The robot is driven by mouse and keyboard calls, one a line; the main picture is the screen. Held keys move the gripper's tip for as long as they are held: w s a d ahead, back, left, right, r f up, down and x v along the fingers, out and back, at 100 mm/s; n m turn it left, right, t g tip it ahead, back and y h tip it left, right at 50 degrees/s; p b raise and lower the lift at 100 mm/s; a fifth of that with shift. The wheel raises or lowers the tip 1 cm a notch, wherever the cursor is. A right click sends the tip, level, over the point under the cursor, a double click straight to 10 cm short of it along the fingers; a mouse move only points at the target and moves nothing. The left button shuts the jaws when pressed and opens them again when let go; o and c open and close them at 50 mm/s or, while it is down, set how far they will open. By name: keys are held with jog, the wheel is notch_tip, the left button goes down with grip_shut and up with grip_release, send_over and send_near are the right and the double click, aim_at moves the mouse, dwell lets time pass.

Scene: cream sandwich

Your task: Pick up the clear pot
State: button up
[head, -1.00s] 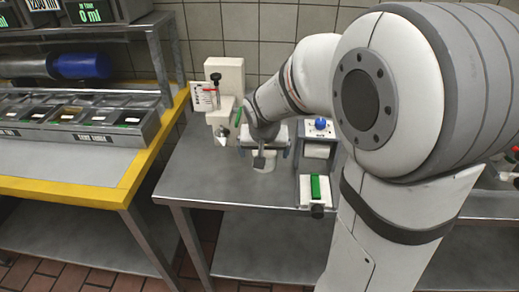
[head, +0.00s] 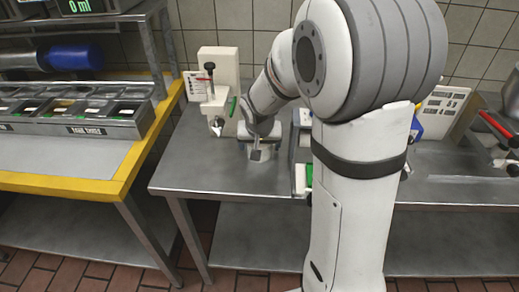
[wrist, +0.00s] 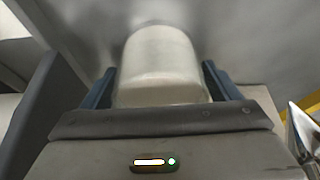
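The clear pot (wrist: 160,65) is a whitish, translucent, rounded vessel in the wrist view. It sits between the two blue-grey fingers of my gripper (wrist: 160,88), one on each side and very close to its wall. I cannot tell whether the fingers press on it. In the head view my gripper (head: 260,153) is low at the steel table, in front of the cream machine, and mostly hides the pot.
The cream machine (head: 219,75) with a red-and-black handle stands behind my gripper. A control unit is partly hidden by my arm on the right. A yellow-edged counter (head: 75,188) with bins is at the left. The steel table (head: 190,165) is bare at its left front.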

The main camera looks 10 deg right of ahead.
jog(key=c, duration=0.9)
jog(key=shift+r, duration=0.1)
